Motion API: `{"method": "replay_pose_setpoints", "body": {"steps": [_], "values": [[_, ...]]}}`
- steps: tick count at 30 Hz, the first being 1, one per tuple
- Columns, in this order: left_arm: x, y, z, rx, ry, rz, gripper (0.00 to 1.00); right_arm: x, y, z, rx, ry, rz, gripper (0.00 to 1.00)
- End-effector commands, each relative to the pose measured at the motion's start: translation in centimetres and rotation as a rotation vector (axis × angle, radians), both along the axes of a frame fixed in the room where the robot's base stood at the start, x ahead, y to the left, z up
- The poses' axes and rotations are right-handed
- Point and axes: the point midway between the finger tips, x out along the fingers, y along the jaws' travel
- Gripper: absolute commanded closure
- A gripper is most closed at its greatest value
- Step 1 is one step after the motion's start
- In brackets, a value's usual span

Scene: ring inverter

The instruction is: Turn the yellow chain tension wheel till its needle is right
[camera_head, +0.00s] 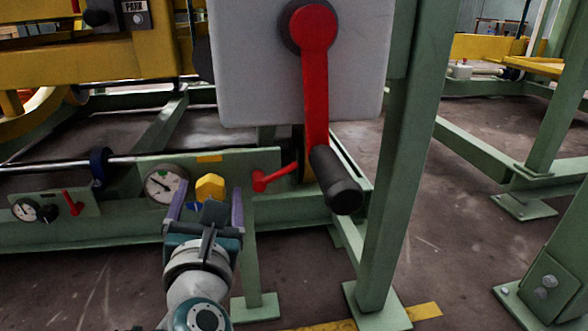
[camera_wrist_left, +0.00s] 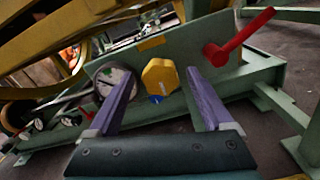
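The yellow wheel (camera_head: 210,187) is a small faceted knob on a green panel, and it also shows in the left wrist view (camera_wrist_left: 160,76). A round white gauge with a dark needle (camera_head: 164,185) sits just left of it; in the left wrist view the gauge (camera_wrist_left: 112,80) is partly covered by a finger. My left gripper (camera_head: 205,198) is open, with its purple fingers spread to either side of the wheel. In the left wrist view the gripper (camera_wrist_left: 158,82) has a gap between each finger and the wheel. My right gripper is not in view.
A red lever (camera_head: 272,177) sticks out right of the wheel. A large red crank with a black handle (camera_head: 316,90) hangs in front of a grey box (camera_head: 250,70). A green post (camera_head: 400,160) stands to the right. A second small gauge (camera_head: 25,210) is at far left.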

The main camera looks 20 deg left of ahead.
Motion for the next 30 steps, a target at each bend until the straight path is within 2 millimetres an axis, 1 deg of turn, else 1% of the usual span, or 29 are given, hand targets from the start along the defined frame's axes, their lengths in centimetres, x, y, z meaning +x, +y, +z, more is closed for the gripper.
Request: {"method": "replay_pose_setpoints", "body": {"steps": [1,2,21,22,30], "values": [[-0.02,-0.01,-0.01,0.0,0.0,0.0,0.22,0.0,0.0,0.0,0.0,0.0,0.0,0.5],[-0.02,-0.01,-0.01,0.0,0.0,0.0,0.26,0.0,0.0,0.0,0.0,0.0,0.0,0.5],[-0.04,-0.01,-0.02,0.0,0.0,0.0,0.97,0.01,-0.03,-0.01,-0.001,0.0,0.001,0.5],[-0.04,-0.01,-0.02,0.0,0.0,0.0,1.0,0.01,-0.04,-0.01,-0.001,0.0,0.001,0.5],[-0.04,-0.01,-0.03,0.024,0.014,0.001,1.0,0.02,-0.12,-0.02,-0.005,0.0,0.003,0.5]]}}
